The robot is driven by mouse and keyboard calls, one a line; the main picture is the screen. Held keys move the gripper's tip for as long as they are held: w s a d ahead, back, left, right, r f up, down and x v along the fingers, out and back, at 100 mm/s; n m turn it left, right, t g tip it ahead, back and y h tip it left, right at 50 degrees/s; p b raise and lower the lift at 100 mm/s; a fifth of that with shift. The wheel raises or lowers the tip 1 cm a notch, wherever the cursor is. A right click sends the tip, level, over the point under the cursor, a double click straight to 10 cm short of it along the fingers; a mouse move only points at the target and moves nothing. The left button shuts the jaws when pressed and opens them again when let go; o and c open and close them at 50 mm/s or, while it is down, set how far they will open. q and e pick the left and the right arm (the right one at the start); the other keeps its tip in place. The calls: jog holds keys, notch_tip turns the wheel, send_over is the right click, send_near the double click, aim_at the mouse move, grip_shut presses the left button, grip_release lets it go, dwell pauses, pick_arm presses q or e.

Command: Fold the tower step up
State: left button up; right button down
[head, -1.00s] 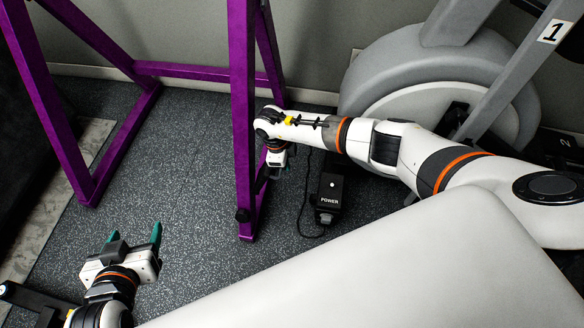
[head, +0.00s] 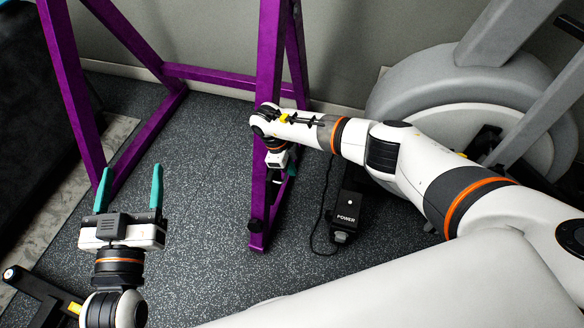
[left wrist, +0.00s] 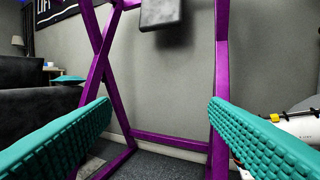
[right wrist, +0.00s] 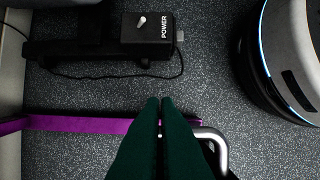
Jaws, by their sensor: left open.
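The frame also fills the left wrist view (left wrist: 218,70). My left gripper (head: 128,185) is open and empty, left of the near post and apart from the frame. My right gripper (head: 288,168) is beside the near post. In the right wrist view its fingers (right wrist: 159,102) are together, over a bent silver bar (right wrist: 213,138) near the purple base rail (right wrist: 75,123). The fingers hide part of the bar; I see no clear hold on it.
A black POWER box (head: 347,207) with a cable lies right of the post. A grey machine with a round housing (head: 400,95) stands at the right. Speckled floor (head: 190,215) is clear between my arms. A dark sofa (left wrist: 40,95) is at the left.

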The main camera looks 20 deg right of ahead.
jog(key=shift+w+a+r, duration=0.35)
jog(key=shift+a+r, duration=0.1)
jog(key=shift+a, duration=0.25)
notch_tip(320, 180, up, 4)
jog(key=shift+r+p, duration=0.1)
jog(key=shift+p, duration=0.9)
pick_arm(q)
jog(key=s+a+f+g+y, duration=0.1)
jog(key=s+a+f+g, duration=0.1)
jog(key=f+g, duration=0.3)
jog(key=s+a+f+g+y+p, duration=0.1)
jog(key=s+a+f+g+y, duration=0.1)
jog(key=s+f+g, duration=0.2)
jog(key=shift+f+n+g+p, duration=0.3)
jog(key=shift+f+g, duration=0.1)
jog(key=shift+f, duration=1.25)
pick_arm(e)
jog(key=shift+s+d+r, duration=0.1)
jog(key=shift+d+r, duration=0.15)
jog(key=shift+r, duration=0.6)
jog(key=shift+s+d+r, duration=0.15)
jog(key=shift+d+r, duration=0.05)
jog(key=shift+r, duration=0.6)
jog(key=shift+s+d+r, duration=0.1)
jog(key=shift+d+r, duration=0.15)
jog(key=shift+r, duration=0.6)
